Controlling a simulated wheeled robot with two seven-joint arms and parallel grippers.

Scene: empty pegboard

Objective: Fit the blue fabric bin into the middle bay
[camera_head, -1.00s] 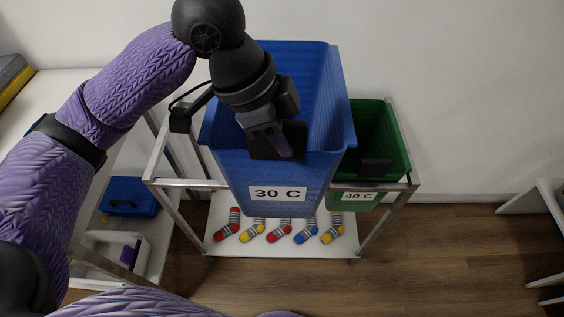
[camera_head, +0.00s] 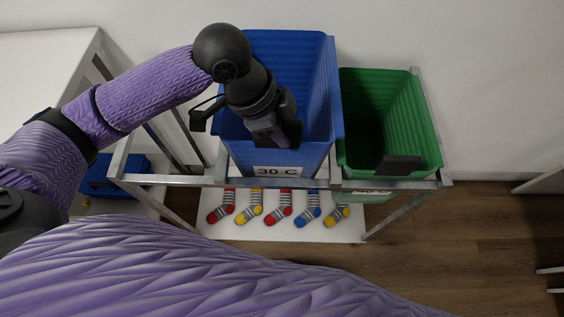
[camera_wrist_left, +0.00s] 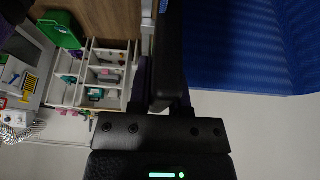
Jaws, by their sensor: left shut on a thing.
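The blue fabric bin (camera_head: 290,60) is upright over the middle part of the metal rack (camera_head: 190,181), left of the green bin. Its "30 C" label shows just above the front rail, higher than the green bin's label. Its lower edge is hidden at the rail, so I cannot tell how deep it sits. My left gripper (camera_head: 275,134) is shut on the bin's front wall. In the left wrist view the bin (camera_wrist_left: 250,50) fills the upper right, beside a dark finger of my gripper (camera_wrist_left: 170,75). My right gripper is not in view.
The green bin (camera_head: 420,120), labelled "40 C", hangs in the right bay. The left part of the rack is open. Several striped socks (camera_head: 279,207) lie on the lower shelf. A white table (camera_head: 45,70) stands at the left, and a wall is behind.

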